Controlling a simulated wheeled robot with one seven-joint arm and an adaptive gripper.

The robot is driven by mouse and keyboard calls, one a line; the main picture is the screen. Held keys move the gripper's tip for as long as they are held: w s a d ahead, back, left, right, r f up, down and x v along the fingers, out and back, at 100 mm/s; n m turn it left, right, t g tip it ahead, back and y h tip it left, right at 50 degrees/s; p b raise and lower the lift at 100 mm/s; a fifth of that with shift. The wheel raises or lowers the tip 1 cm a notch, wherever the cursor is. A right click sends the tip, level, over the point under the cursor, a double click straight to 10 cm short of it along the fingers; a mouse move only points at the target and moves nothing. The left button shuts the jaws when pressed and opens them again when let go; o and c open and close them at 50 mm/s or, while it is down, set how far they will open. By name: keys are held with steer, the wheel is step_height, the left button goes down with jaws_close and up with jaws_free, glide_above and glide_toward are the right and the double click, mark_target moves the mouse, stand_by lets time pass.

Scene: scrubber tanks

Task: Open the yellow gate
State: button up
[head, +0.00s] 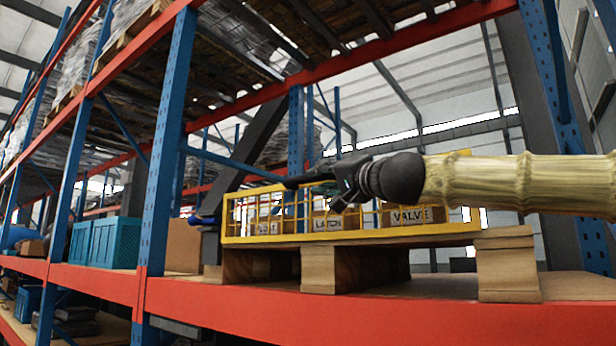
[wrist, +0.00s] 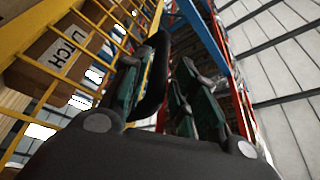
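The yellow gate (head: 240,222) is an upright wire-mesh panel along the front of a wooden pallet on the rack shelf. Its yellow bars also fill the left of the wrist view (wrist: 103,22). Cartons stand behind the mesh, including the LATCH box (head: 328,226) and the VALVE box (head: 409,216). My gripper (head: 300,184) points left at the gate's upper edge and hides part of it. I cannot tell whether a finger touches the bars.
The pallet (head: 318,270) rests on the shelf with a red beam (head: 400,317). Blue rack uprights (head: 167,150) stand to the left. A plain carton (head: 183,245) and teal crates (head: 115,242) are left of the gate. Another loaded shelf hangs above.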

mark_target(314, 179)
steer(key=shift+p+x, duration=0.9)
steer(key=shift+x, duration=2.1)
jaws_close()
